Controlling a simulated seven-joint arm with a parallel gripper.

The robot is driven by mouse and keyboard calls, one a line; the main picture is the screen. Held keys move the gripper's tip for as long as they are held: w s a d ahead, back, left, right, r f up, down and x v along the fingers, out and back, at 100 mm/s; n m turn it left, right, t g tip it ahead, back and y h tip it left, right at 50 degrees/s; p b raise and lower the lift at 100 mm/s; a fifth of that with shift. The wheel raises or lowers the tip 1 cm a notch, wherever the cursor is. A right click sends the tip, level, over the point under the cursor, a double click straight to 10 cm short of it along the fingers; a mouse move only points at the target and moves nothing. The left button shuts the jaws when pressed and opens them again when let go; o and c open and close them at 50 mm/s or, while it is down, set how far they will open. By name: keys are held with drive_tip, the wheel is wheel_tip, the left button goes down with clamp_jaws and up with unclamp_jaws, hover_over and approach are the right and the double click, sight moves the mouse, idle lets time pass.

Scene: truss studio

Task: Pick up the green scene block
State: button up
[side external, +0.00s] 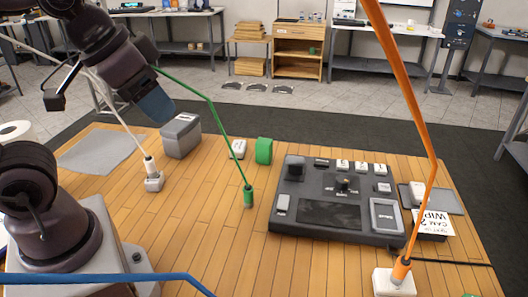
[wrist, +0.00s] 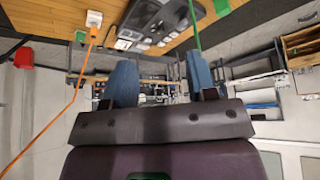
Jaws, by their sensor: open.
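The green block (side external: 264,151) stands on the wooden table, left of the dark control console (side external: 340,200). A green piece at the top edge of the wrist view (wrist: 222,7) looks like the same block, partly cut off. My gripper (side external: 155,105) is raised at the upper left, above and well apart from the block. In the wrist view its two blue fingers (wrist: 161,85) are spread with nothing held between them.
A green cable (side external: 226,138) rises from the table left of the block, and an orange cable (side external: 428,150) stands at right. A grey box (side external: 181,136) is farther left. The front middle tabletop is mostly clear.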

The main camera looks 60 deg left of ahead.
drive_tip(key=o, duration=0.5)
drive_tip(key=shift+o, duration=0.2)
